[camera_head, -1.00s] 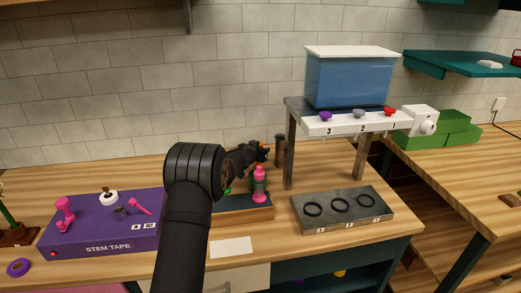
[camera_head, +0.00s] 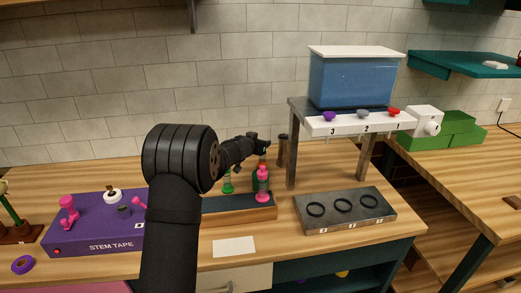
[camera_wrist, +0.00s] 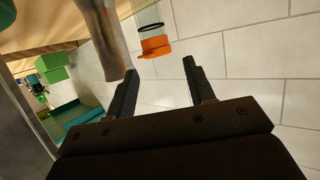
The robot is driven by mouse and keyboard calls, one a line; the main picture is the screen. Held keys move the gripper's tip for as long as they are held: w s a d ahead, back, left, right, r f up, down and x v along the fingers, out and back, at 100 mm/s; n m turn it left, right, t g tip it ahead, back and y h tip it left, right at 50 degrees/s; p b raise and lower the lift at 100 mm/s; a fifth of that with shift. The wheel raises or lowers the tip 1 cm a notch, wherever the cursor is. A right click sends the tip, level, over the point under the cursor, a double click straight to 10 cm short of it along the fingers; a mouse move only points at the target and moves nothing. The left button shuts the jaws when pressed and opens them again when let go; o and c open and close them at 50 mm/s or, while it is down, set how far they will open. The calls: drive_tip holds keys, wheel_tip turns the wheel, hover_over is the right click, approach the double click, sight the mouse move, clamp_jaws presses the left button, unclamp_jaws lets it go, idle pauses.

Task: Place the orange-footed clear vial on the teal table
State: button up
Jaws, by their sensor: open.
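The orange-footed clear vial (camera_wrist: 153,42) shows in the wrist view just beyond my fingertips, with an orange foot, clear body and dark ring. My gripper (camera_wrist: 160,72) is open, with nothing between its fingers. The vial's foot lies ahead of the gap, apart from the fingers. In the head view my gripper (camera_head: 264,144) is small, over the back of the wooden rack; I cannot make out the vial clearly there. A teal table-like surface (camera_head: 455,64) stands at the upper right. Teal also shows in the wrist view (camera_wrist: 72,112).
A pink-capped bottle (camera_head: 262,186) and a green-footed vial (camera_head: 228,181) stand on the wooden rack (camera_head: 240,212). A dark post (camera_head: 283,150) stands close right of my gripper. The blue tank stand (camera_head: 292,150) and a grey ring tray (camera_head: 345,211) are further right.

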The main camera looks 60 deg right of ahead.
drive_tip(key=shift+r, duration=1.65)
drive_tip(key=shift+f, duration=0.15)
wheel_tip(320, 180, down, 7)
drive_tip(key=shift+f, duration=0.1)
drive_tip(key=x, duration=0.3)
drive_tip(key=shift+w+d, duration=0.1)
drive_tip(key=shift+d, duration=0.2)
drive_tip(key=shift+w+d+f, duration=0.15)
drive_tip(key=shift+d+f, duration=0.1)
drive_tip(key=shift+d, duration=0.4)
